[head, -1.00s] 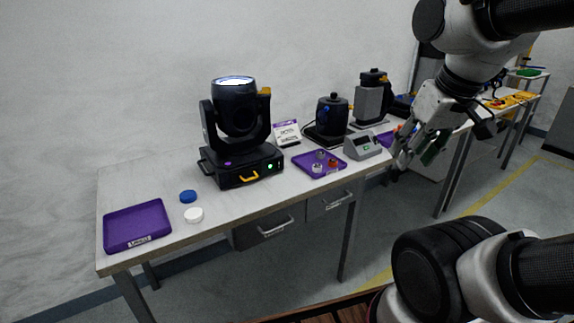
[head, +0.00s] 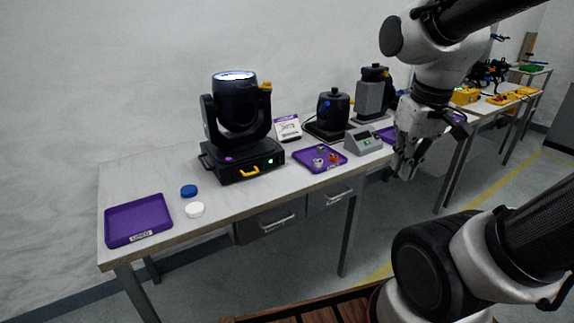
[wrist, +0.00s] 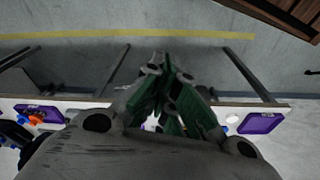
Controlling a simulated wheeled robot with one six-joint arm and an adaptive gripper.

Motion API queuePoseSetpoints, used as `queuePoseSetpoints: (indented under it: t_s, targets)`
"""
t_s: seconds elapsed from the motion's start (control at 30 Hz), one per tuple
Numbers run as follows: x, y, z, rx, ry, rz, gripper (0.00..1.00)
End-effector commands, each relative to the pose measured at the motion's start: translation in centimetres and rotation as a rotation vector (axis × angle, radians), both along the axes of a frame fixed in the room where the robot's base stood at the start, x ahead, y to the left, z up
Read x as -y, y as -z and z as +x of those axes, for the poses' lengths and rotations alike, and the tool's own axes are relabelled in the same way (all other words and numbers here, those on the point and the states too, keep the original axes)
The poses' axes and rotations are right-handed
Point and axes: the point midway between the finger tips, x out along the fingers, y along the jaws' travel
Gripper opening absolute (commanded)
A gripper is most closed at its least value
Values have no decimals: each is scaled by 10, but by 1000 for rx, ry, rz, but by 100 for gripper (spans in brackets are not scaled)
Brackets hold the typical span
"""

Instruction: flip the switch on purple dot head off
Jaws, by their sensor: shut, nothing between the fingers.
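The moving-head light (head: 236,125) with a purple dot (head: 228,159) on its base stands on the bench, left of centre in the head view. Its lens faces up and glows white. On the front of its base are a lit green spot (head: 270,161) and a yellow handle-like part (head: 250,171); I cannot make out a switch lever. My gripper (head: 404,172) is shut and empty, off the bench's front edge to the right of the light, pointing down. In the wrist view its green-padded fingers (wrist: 172,88) are together, with floor beyond them.
On the bench (head: 140,178) are a purple tray (head: 120,222), a blue cap (head: 189,191), a white cap (head: 195,210), a purple tray with small parts (head: 310,164), a grey meter (head: 363,142) and dark devices (head: 328,114). Drawers hang below. Bare bench lies left of the light.

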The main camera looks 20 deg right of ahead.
Motion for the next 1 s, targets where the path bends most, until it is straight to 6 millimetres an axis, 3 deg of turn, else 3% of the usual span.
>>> queuePoseSetpoints:
  t_s: [0.2,0.47,0.77,1.0]
  targets:
    - [-1,60,13,-225,-21,-16,0]
    - [-2,142,54,-278,16,-36,0]
    - [-12,256,107,-166,157,-12,0]
    - [-34,344,150,40,346,115,0]
